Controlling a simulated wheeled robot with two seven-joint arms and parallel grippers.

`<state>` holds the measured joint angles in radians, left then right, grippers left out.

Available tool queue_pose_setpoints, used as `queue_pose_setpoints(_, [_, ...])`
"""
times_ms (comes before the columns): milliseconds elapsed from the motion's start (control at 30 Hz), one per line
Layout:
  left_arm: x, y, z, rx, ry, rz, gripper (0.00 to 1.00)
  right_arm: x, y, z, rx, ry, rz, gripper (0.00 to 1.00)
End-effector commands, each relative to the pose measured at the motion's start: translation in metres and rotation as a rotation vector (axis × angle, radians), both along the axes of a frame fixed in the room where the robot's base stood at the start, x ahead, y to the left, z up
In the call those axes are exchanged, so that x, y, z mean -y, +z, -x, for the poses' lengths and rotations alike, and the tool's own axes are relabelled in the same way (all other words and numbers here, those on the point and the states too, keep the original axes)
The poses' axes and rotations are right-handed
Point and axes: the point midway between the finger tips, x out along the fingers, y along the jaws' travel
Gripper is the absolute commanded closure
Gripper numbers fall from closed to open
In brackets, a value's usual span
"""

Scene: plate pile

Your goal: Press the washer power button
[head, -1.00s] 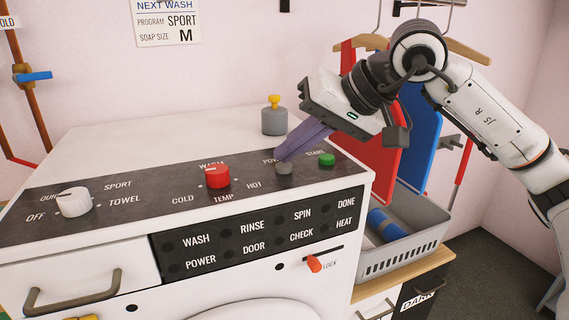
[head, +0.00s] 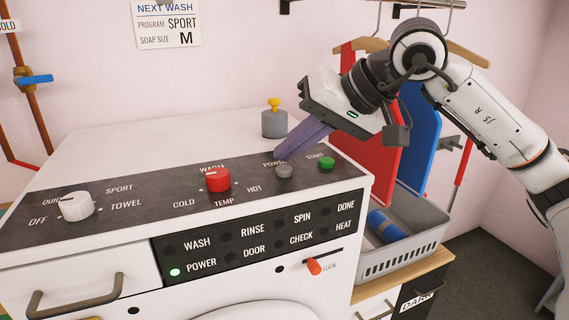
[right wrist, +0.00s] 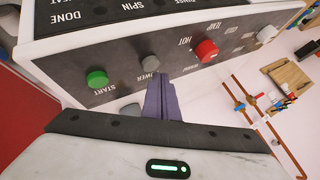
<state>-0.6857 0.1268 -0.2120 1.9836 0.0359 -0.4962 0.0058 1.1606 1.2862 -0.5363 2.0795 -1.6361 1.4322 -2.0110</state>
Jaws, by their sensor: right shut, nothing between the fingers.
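The washer (head: 110,148) has a dark control panel on its top front. The grey power button (head: 284,171) is on the panel, left of the green start button (head: 327,163). The POWER light (head: 175,272) on the front strip is lit green. My right gripper (head: 280,155) is shut and empty, its purple fingertips just behind the power button with a small gap showing. In the right wrist view the fingers (right wrist: 161,100) point at the panel beside the grey button (right wrist: 150,64). My left gripper is not in view.
A red knob (head: 217,179) and a white knob (head: 74,204) stand on the panel to the left. A grey bottle with a yellow cap (head: 274,120) is on the washer top behind. A grey basket (head: 405,262) and hanging red and blue boards are at right.

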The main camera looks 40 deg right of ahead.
Motion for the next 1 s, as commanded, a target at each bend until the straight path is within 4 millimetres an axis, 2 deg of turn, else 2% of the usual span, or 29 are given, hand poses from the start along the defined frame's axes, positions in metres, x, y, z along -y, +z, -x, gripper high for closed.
queue_pose_setpoints(267, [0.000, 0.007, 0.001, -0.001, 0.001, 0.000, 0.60, 0.000, 0.008, 0.000, 0.000, 0.001, -0.001, 1.00])
queue_pose_setpoints(800, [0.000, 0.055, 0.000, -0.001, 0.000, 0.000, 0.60, 0.000, 0.061, 0.000, 0.000, 0.001, -0.001, 1.00])
queue_pose_setpoints(1000, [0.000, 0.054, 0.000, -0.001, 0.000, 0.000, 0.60, 0.000, 0.060, 0.000, 0.000, 0.000, 0.000, 1.00])
